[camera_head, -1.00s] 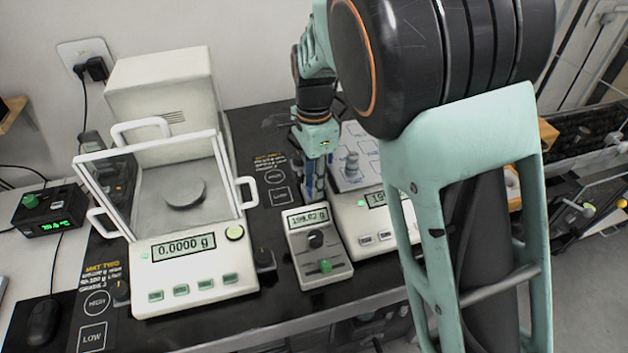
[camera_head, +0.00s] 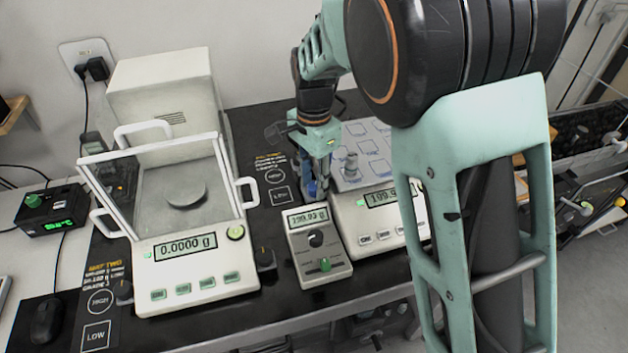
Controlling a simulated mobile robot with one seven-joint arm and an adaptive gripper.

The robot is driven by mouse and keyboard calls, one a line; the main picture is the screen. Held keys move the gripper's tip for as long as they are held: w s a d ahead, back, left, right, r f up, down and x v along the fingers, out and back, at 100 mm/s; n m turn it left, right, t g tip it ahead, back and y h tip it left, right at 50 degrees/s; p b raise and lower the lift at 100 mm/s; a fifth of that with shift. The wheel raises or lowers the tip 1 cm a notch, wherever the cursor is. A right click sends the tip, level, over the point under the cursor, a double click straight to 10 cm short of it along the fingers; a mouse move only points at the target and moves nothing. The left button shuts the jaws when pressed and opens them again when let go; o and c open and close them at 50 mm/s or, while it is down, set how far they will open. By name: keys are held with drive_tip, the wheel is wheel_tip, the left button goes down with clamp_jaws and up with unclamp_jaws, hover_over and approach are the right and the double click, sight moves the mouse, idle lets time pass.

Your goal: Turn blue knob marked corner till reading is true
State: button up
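My gripper (camera_head: 321,172) points down at the back left corner of the right-hand balance (camera_head: 349,225). Blue (camera_head: 311,188) shows at its fingertips, apparently the blue knob; its marking is hidden, and I cannot tell whether the fingers grip it. The balance's display (camera_head: 382,198) starts with about 199.9, its end hidden by my arm. A metal weight (camera_head: 351,167) stands on its plate, which has blue outlined markings. The small grey box (camera_head: 320,270) in front of my gripper shows a blurred reading near 199.9 g, above a black knob (camera_head: 316,239) and a green control (camera_head: 325,265).
The left balance (camera_head: 199,277) with a clear draft shield reads 0.0000 g. Black knobs stand at its front corners (camera_head: 265,259). My arm covers the right side.

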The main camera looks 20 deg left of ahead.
sight(314, 186)
drive_tip(key=shift+r, duration=0.15)
wheel_tip(314, 186, up, 12)
idle(0.4)
idle(0.3)
